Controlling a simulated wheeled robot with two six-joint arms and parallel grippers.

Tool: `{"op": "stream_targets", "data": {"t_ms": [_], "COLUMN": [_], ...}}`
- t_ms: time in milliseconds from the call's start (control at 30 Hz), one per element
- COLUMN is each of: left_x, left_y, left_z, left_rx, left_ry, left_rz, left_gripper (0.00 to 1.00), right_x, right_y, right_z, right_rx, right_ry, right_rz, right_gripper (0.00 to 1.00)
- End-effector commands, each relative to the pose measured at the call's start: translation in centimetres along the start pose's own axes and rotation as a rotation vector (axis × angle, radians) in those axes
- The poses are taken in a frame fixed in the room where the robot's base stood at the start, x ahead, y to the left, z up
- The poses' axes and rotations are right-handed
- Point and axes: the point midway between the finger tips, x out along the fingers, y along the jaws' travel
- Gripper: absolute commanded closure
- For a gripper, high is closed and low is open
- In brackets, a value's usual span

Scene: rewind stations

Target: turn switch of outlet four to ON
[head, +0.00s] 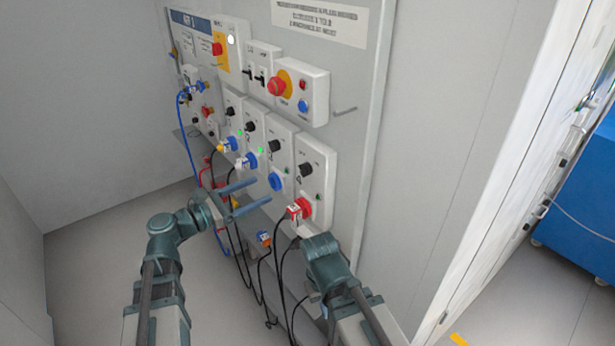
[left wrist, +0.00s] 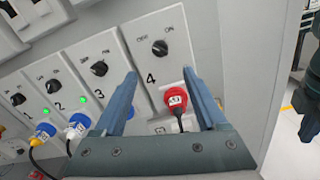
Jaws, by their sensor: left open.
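Outlet four is the grey panel marked 4, the nearest of the row, in the head view (head: 318,160) and the left wrist view (left wrist: 140,40). Its black rotary switch (left wrist: 160,47) sits between the OFF and ON labels; I cannot tell exactly where it points. It also shows in the head view (head: 305,170). A red plug (left wrist: 175,97) is in the socket below the switch. My left gripper (head: 246,197) is open and empty, in front of the row and apart from the switch. My right arm is beside the red plug; its fingers do not show.
Outlet three (left wrist: 98,70) and others stand left of outlet four, with blue and yellow plugs and hanging black cables. Green lights show beside outlets one and two. A panel with a red emergency button (head: 277,86) is above. Bare grey wall (head: 440,130) is to the right.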

Motion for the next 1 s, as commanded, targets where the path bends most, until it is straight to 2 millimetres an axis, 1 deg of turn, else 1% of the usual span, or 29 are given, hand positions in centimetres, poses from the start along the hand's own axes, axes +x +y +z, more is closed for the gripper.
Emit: {"op": "stream_targets", "data": {"t_ms": [67,167,267,500,700,800,1000], "left_x": [0.2,1.1,2.7,7.7,11.2,12.4,13.7], "left_y": [0.0,0.0,0.0,0.0,0.0,0.0,-0.1], "left_z": [0.0,0.0,0.0,-0.1,-0.1,-0.1,-0.1], "left_rx": [0.001,0.002,0.002,0.003,0.003,0.004,0.004], "left_ry": [0.000,0.000,0.000,0.001,0.001,0.001,0.002], "left_rz": [-0.001,-0.004,-0.006,-0.006,-0.005,-0.004,-0.004], "left_gripper": [0.26,0.26,0.26,0.26,0.26,0.26,0.26], "right_x": [0.0,0.0,0.0,0.0,0.0,0.0,0.0], "right_y": [0.0,0.0,0.0,0.0,0.0,0.0,0.0], "right_z": [0.0,0.0,0.0,0.0,0.0,0.0,0.0], "right_rx": [0.000,0.000,0.000,0.000,0.000,0.000,0.000], "right_ry": [0.000,0.000,0.000,0.000,0.000,0.000,0.000], "right_rz": [0.000,0.000,0.000,0.000,0.000,0.000,0.000], "right_gripper": [1.00,1.00,1.00,1.00,1.00,1.00,1.00]}}
